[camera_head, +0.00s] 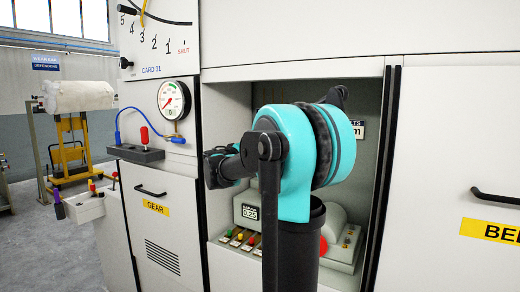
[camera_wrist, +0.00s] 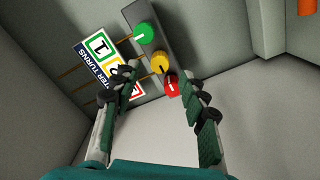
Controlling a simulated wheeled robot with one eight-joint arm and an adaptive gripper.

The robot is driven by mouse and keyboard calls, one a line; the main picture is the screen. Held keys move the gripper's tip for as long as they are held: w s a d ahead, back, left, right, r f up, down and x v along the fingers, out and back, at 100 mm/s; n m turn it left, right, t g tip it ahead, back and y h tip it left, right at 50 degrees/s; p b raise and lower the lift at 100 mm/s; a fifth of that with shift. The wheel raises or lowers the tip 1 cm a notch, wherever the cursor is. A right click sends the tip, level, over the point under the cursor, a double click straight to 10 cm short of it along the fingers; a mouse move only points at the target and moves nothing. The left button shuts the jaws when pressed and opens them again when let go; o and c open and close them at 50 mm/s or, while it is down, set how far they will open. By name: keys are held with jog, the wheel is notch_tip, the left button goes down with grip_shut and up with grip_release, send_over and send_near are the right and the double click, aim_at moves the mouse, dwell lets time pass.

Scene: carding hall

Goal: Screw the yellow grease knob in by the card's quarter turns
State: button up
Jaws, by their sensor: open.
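In the wrist view the yellow knob (camera_wrist: 160,63) is the middle one of a row on a grey block. It appears just beyond the gap between the fingertips of my gripper (camera_wrist: 153,78), which is open with nothing in it. I cannot tell the exact distance. The card (camera_wrist: 101,68) lies left of the knobs, with a "1" on green, another number on yellow, and the words "TER TURNS" readable. My left finger covers part of the card.
A green knob (camera_wrist: 143,33) and a red knob (camera_wrist: 171,85) flank the yellow one; the red is close to my right fingertip. Thin brass-coloured rods run left from the block.

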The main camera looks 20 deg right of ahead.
jog(key=v, duration=0.7)
jog(key=shift+s, duration=0.15)
jog(key=shift+a, duration=0.15)
